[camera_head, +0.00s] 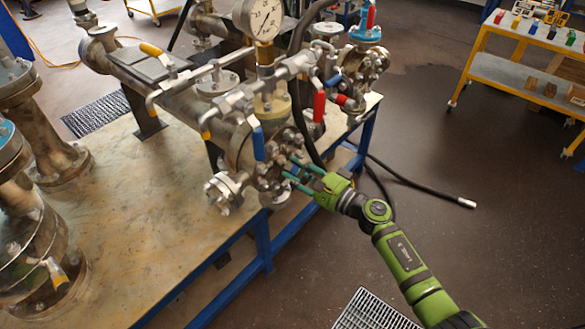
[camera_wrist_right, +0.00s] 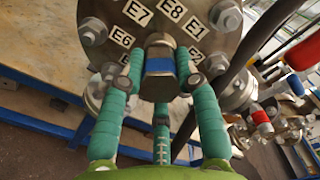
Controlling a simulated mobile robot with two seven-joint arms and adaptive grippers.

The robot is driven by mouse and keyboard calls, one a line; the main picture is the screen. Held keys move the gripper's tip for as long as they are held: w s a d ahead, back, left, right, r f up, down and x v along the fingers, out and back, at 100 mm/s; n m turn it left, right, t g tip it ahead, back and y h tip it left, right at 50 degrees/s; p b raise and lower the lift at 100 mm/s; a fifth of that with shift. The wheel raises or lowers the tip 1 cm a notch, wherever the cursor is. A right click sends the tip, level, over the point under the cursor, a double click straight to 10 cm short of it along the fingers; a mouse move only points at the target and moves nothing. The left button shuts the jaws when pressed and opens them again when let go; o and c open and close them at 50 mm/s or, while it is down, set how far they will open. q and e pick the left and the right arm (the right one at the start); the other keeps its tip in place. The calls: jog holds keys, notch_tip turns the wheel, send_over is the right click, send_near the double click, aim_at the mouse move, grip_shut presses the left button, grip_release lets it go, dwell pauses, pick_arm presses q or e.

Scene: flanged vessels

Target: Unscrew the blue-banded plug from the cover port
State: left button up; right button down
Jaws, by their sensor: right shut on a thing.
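The blue-banded plug (camera_wrist_right: 160,67) is a metal plug in the middle of the right wrist view. It stands against the lower part of a round flanged cover (camera_wrist_right: 200,12) with tags such as E1, E6, E7 and E8. My right gripper (camera_wrist_right: 153,80) is shut on the plug, with teal fingers on both sides and one below. In the head view, my green right gripper (camera_head: 293,169) reaches the end of the horizontal vessel from the lower right. The plug is too small to make out there. My left gripper is not in view.
The vessel stands on a blue-framed table (camera_head: 130,235). A blue valve handle (camera_head: 258,144) and a red one (camera_head: 319,106) hang close above my right gripper. A black hose (camera_head: 420,184) lies on the floor. A yellow cart (camera_head: 520,75) stands at upper right.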

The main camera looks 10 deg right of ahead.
jog(key=c, duration=0.8)
grip_release()
jog(key=shift+s+d+f, duration=0.1)
jog(key=shift+s+d, duration=0.1)
jog(key=shift+s, duration=0.05)
jog(key=v, duration=1.1)
jog(key=shift+s+d, duration=0.1)
jog(key=shift+d, duration=0.05)
jog(key=shift+c, duration=0.4)
